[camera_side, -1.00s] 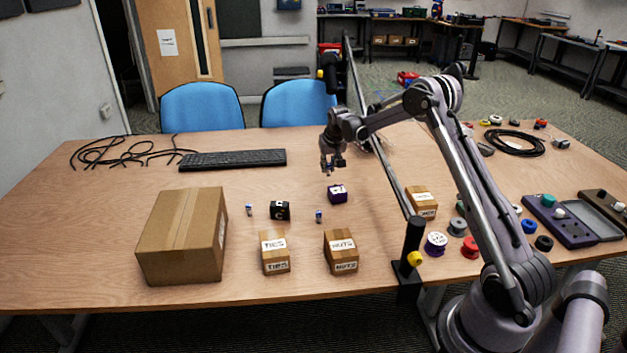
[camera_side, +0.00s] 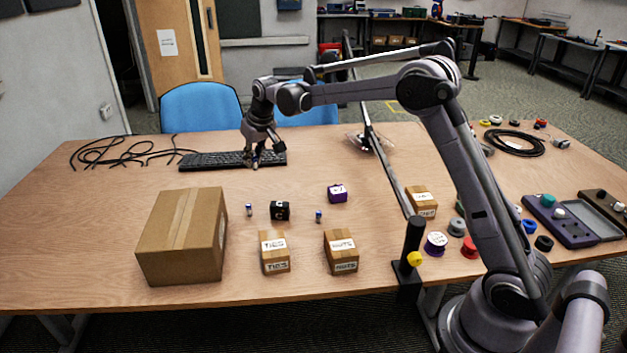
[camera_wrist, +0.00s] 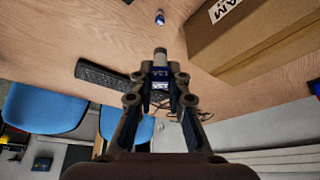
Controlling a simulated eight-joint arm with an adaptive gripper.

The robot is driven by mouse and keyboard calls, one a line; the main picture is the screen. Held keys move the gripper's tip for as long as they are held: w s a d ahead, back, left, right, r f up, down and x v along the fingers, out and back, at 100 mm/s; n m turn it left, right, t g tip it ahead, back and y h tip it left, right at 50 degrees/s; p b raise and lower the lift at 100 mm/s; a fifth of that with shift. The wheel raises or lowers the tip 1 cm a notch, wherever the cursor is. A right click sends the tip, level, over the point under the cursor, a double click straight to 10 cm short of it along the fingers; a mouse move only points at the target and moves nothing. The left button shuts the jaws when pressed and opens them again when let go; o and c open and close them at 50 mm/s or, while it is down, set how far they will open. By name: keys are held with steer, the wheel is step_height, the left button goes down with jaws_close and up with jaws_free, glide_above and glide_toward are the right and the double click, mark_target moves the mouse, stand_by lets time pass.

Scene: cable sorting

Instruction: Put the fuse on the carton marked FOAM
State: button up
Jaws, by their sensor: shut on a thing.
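My gripper (camera_side: 252,164) is in the air, in front of the keyboard in the side view, behind the large carton and a little to its right. In the wrist view my gripper (camera_wrist: 160,78) is shut on a small fuse (camera_wrist: 160,58) with a grey end and a blue-and-white label. The large brown carton (camera_side: 180,240) stands closed at the table's left. In the wrist view this carton (camera_wrist: 258,40) is at the upper right, with part of its label reading "AM". The fuse is apart from it.
Small blue-and-white cylinders (camera_side: 249,210) and (camera_side: 319,216) flank a black box (camera_side: 280,210). Small cartons marked TIES (camera_side: 274,252) and NUTS (camera_side: 341,252) stand in front.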

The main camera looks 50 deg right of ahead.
steer(key=a+r+n, duration=0.2)
steer(key=a+r, duration=0.1)
steer(key=a, duration=0.7)
glide_above(187, 219)
steer(key=s+d, duration=0.1)
steer(key=s, duration=0.1)
steer(key=shift+y, duration=0.3)
step_height(187, 219, down, 6)
steer(key=shift+w+a+f, duration=0.2)
steer(key=shift+a+f, duration=0.15)
steer(key=shift+a, duration=0.1)
steer(key=shift+f, duration=2)
steer(key=shift+f, duration=0.15)
steer(key=o, duration=0.8)
